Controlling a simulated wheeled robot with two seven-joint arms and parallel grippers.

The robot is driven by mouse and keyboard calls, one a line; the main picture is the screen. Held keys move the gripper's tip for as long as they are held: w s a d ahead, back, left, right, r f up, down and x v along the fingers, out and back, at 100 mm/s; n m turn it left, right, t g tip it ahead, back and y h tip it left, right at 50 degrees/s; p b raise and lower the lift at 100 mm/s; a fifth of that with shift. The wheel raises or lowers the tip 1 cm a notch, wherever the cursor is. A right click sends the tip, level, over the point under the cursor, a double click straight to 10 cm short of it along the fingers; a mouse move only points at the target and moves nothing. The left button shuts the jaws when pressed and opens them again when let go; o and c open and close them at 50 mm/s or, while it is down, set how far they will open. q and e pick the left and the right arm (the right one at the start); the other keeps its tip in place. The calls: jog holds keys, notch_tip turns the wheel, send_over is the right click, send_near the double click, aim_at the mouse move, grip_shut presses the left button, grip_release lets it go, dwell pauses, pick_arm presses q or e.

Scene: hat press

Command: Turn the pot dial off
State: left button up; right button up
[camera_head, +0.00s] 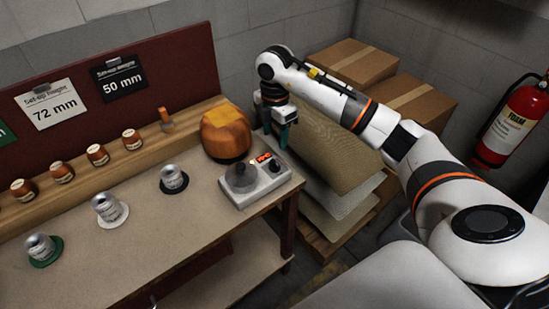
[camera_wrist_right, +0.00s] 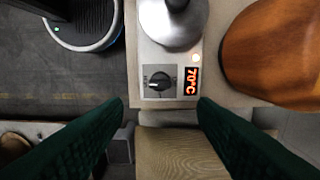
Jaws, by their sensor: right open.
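The pot unit (camera_head: 246,196) is a small grey box with a round metal pot (camera_head: 240,177) on top, at the right end of the bench. Its black dial (camera_head: 275,165) also shows in the right wrist view (camera_wrist_right: 160,82), beside a lit display (camera_wrist_right: 191,80) reading 70°C. A small light (camera_wrist_right: 196,57) glows above the display. The dial's exact setting is too small to read. My right gripper (camera_head: 276,142) is open and empty, just beyond the unit. In the wrist view its green fingers (camera_wrist_right: 160,104) are spread below the dial, apart from it.
An orange-brown rounded block (camera_head: 226,135) stands close behind the unit. Metal weights (camera_head: 173,179) on coloured discs stand left on the bench (camera_head: 150,235). Stacked sheets (camera_head: 335,160) and cardboard boxes (camera_head: 355,62) lie beyond the bench end. A fire extinguisher (camera_head: 508,125) hangs at right.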

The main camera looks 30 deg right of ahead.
aim_at(275, 162)
notch_tip(275, 162, down, 10)
jog(key=shift+f+p, duration=0.1)
jog(key=shift+p, duration=0.75)
jog(key=c, duration=1)
